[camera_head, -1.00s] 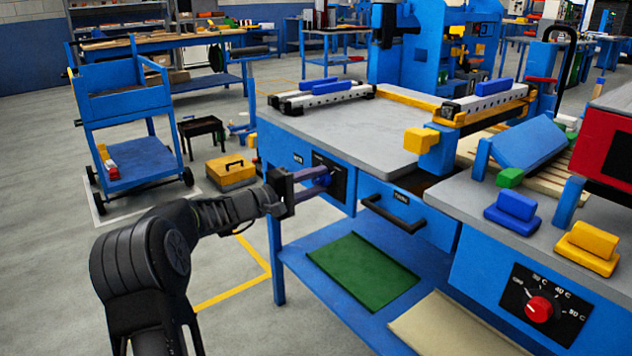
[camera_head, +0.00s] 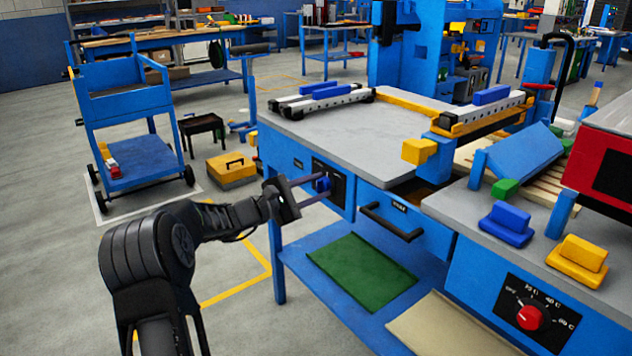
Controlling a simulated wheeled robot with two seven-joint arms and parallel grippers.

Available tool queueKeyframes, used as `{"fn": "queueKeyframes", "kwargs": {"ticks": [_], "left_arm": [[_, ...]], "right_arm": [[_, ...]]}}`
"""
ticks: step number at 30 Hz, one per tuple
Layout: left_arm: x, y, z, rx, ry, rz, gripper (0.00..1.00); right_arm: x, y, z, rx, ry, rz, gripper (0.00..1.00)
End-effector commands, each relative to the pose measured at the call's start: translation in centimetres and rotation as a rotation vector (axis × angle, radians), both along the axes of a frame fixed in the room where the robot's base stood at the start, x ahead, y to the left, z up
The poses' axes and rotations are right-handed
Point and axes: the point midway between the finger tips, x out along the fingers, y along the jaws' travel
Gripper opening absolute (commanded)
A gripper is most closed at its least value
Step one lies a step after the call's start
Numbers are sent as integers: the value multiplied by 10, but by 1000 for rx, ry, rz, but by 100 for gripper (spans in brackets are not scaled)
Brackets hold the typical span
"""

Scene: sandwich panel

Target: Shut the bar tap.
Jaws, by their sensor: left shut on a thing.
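The bar tap is a blue knob (camera_head: 323,184) on a black panel (camera_head: 338,190) at the left of the workbench front. My left gripper (camera_head: 324,186) comes in from the left at the knob, with one thin finger above it and one below. It is shut on the knob, which partly hides between the fingers. The markings on the panel are too small to read. My right gripper is not in view.
A drawer with a black handle (camera_head: 390,222) is right of the panel. A red knob (camera_head: 530,317) sits on another dial at the lower right. The bench's lower shelf holds a green mat (camera_head: 362,273). Open floor lies left of the bench.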

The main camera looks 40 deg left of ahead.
Motion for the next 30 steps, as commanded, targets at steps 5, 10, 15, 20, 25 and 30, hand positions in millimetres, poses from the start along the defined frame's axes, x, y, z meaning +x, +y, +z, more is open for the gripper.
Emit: {"fn": "queueKeyframes", "kwargs": {"ticks": [5, 10, 15, 20, 25, 30], "left_arm": [[0, 0, 3, -162, 51, -1, 0], [0, 0, 3, -317, 99, 0, 0], [-1, 0, 3, -472, 146, 1, 0], [0, 0, 3, -607, 186, 0, 0], [-1, 0, 2, -721, 220, 0, 0], [-1, 0, 1, -796, 243, 0, 0]], "right_arm": [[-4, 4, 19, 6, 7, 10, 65], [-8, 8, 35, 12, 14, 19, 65], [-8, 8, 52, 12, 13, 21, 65], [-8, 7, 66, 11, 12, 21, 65], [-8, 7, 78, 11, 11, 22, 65], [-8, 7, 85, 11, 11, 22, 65]]}}
